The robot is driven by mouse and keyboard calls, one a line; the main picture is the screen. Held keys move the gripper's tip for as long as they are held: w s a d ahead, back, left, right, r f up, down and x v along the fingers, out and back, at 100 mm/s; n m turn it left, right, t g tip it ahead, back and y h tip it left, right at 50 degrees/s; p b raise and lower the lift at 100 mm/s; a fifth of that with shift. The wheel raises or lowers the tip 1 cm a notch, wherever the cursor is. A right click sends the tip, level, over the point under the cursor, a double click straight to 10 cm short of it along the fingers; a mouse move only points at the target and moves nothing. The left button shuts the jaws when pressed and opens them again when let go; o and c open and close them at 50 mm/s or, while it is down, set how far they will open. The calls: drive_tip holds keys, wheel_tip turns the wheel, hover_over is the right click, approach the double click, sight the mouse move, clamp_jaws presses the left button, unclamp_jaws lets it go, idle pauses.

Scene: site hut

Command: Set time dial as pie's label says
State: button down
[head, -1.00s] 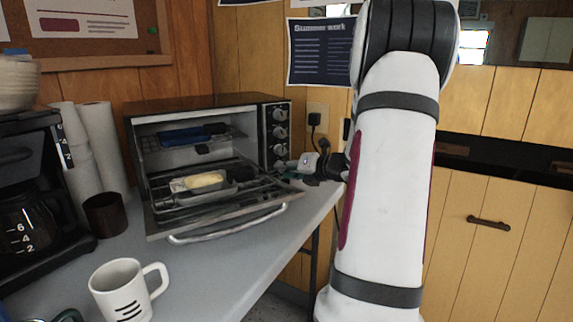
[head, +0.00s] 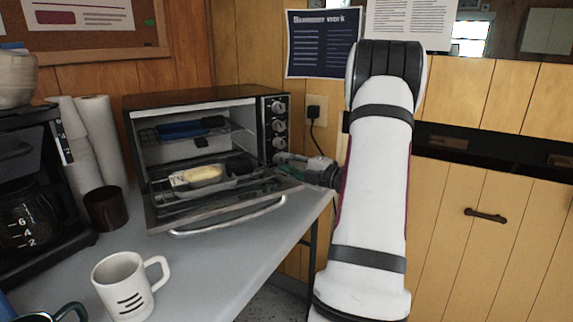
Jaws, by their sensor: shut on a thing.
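The toaster oven (head: 215,97) stands on the counter with its door (head: 225,217) lowered. The pie (head: 203,174), pale yellow in a grey tray, sits inside the oven opening. A small white label (head: 178,181) is at its left; its writing is too small to read. Several dials run down the right panel, including a top dial (head: 279,107), one below it (head: 279,125) and another lower (head: 279,142). The dial's setting cannot be read.
A blue item (head: 182,130) lies on the upper rack. A white mug (head: 126,286), a dark cup (head: 104,209), paper rolls (head: 98,140) and a coffee maker (head: 30,190) stand to the left. The counter (head: 215,265) in front of the door is clear.

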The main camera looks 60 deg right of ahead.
drive_tip(key=shift+f+m+t+b, duration=0.15)
drive_tip(key=shift+m+t+b, duration=0.35)
drive_tip(key=shift+m, duration=1.4)
drive_tip(key=c, duration=1.3)
unclamp_jaws()
drive_tip(key=shift+c, duration=0.2)
drive_tip(key=shift+s+a+f, duration=0.1)
drive_tip(key=shift+s+f, duration=0.1)
drive_tip(key=shift+s, duration=1.1)
drive_tip(key=shift+s+a+f, duration=0.1)
drive_tip(key=shift+s+f, duration=0.05)
drive_tip(key=shift+s, duration=1.2)
drive_tip(key=shift+s+a+f, duration=0.1)
drive_tip(key=shift+s+f, duration=0.1)
drive_tip(key=shift+s, duration=1.1)
drive_tip(key=shift+c, duration=0.5)
